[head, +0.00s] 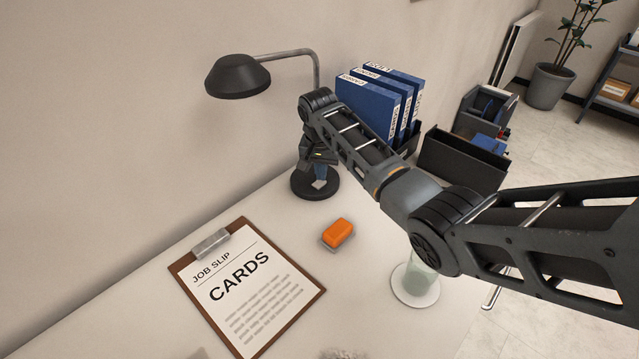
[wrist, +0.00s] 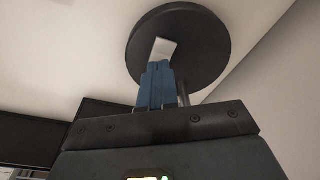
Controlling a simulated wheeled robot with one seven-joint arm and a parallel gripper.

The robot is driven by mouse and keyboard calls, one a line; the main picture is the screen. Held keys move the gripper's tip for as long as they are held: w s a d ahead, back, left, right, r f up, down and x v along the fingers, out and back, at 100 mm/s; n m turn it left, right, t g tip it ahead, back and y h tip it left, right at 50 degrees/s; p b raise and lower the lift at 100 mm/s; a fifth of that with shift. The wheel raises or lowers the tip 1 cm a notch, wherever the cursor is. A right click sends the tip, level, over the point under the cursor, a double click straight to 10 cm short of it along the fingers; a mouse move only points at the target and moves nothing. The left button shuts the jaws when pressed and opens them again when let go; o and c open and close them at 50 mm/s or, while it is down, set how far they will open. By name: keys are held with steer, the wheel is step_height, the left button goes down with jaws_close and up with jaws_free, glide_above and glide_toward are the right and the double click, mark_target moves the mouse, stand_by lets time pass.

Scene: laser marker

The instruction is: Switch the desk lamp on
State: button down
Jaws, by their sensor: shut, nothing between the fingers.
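The desk lamp has a dark shade (head: 238,77) on a curved grey arm and a round black base (head: 301,187) on the desk. My gripper (head: 319,181) points down over the lamp base, its blue fingers shut with nothing between them. In the wrist view the fingertips (wrist: 158,66) are at a pale, flat switch piece (wrist: 163,49) on the round base (wrist: 205,35). I cannot tell whether they touch it. The lamp's stem is partly hidden behind my arm. No lit bulb or glow shows under the shade.
A clipboard (head: 247,289) reading CARDS lies at the front left. An orange block (head: 338,232) lies on the desk. A pale cup on a white coaster (head: 416,302) is partly behind my arm. Blue binders (head: 367,108) stand behind, near a black tray (head: 462,160).

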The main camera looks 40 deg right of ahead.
steer(key=shift+f+b, duration=0.3)
steer(key=shift+f, duration=0.2)
steer(key=shift+r, duration=0.15)
step_height(320, 180, up, 7)
steer(key=p, duration=0.7)
stand_by(0.3)
stand_by(0.5)
